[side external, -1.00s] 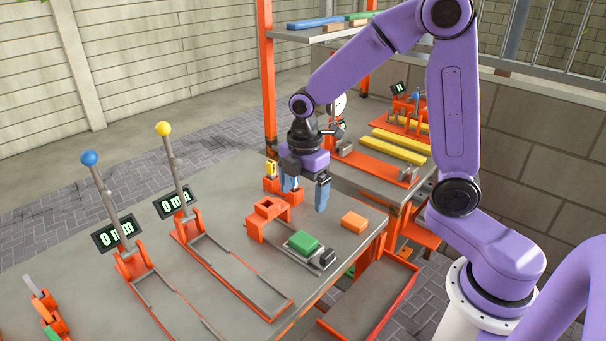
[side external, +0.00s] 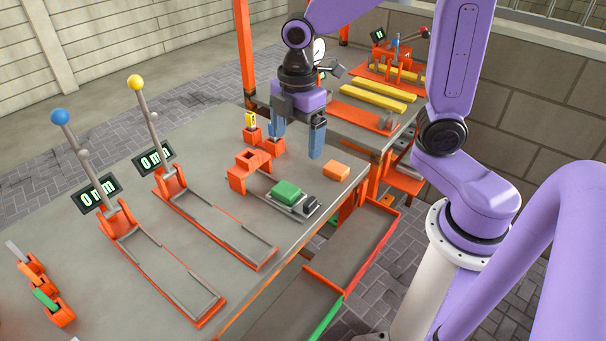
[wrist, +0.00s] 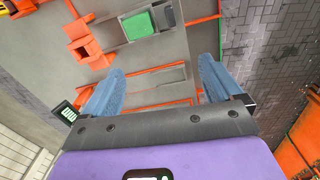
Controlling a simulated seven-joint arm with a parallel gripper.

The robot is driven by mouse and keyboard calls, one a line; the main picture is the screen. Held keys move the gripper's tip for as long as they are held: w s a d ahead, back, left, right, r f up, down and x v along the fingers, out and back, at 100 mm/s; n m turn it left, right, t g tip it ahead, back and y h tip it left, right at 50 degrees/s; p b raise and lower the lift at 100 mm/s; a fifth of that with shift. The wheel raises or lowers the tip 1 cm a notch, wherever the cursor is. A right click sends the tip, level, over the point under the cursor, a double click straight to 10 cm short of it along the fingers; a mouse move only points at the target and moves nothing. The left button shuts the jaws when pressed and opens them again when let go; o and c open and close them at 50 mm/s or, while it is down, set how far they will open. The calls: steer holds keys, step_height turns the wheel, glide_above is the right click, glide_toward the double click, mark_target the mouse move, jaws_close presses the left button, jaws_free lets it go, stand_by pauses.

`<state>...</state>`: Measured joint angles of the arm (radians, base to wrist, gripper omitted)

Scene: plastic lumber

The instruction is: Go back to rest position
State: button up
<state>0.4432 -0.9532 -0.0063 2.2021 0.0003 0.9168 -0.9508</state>
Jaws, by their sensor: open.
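My gripper (side external: 296,140) is open and empty, with its two blue fingers spread and pointing down. It hangs above the grey worktable (side external: 215,150), near the orange bracket (side external: 249,171) and the orange block (side external: 336,170). In the wrist view my gripper (wrist: 158,92) also has nothing between its fingers. A green block (side external: 286,192) sits on a small grey slide fixture in front of the bracket. The green block also shows in the wrist view (wrist: 139,25), ahead of the fingertips.
Two levers with a blue ball (side external: 60,117) and a yellow ball (side external: 135,82) stand at the left. A second bench with yellow bars (side external: 373,95) lies behind my gripper. Orange-edged trays (side external: 352,240) sit below the table's right edge.

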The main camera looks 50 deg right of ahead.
steer(key=s+d+m, duration=0.1)
steer(key=s+m, duration=0.3)
steer(key=s, duration=1.4)
steer(key=shift+s+d+f, duration=0.3)
steer(key=shift+s+d, duration=0.1)
